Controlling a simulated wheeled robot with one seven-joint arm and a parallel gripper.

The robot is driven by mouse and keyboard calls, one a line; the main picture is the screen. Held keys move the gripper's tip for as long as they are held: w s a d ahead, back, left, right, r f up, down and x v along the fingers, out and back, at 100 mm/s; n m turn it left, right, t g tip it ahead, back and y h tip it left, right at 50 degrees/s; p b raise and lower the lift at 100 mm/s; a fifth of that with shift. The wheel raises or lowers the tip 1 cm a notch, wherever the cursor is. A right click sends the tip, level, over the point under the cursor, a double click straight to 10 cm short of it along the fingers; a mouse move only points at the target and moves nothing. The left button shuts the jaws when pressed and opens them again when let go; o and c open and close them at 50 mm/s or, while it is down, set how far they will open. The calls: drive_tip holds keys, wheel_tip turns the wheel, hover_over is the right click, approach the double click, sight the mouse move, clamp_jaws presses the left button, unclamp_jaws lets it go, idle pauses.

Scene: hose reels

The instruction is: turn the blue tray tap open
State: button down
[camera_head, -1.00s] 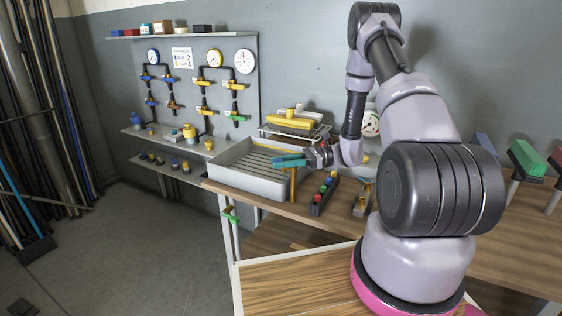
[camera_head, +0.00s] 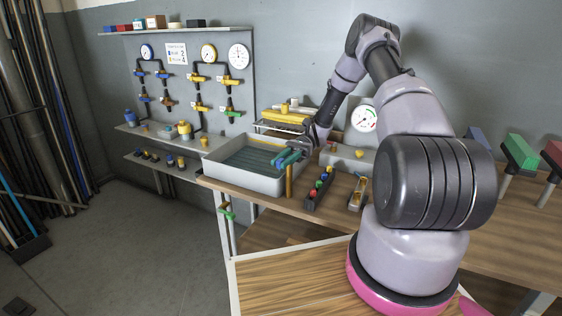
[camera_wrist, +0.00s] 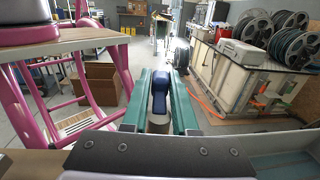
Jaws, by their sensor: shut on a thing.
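My gripper (camera_head: 288,158) has teal fingers and is at the right end of the grey tray, over the top of a brass-coloured post (camera_head: 289,181). In the wrist view my gripper (camera_wrist: 160,100) is shut on the dark blue handle of the tray tap (camera_wrist: 159,90), which sits between the two green fingers. In the head view the fingers hide the handle. The grey tray (camera_head: 236,182) stands on the left end of the wooden bench, and its floor looks dark bluish with slats.
A dark rack (camera_head: 318,190) with coloured knobs stands right of the post. A green-handled tap (camera_head: 227,211) is below the bench edge. A yellow item on a wire rack (camera_head: 285,116) is behind the tray. A gauge board (camera_head: 195,90) with several taps stands behind.

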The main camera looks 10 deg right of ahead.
idle(0.3)
drive_tip(key=c, duration=0.7)
unclamp_jaws()
drive_tip(key=shift+d, duration=0.1)
drive_tip(key=v, duration=0.7)
drive_tip(key=shift+w+r, duration=0.1)
drive_tip(key=shift+w, duration=0.1)
drive_tip(key=shift+d, duration=0.1)
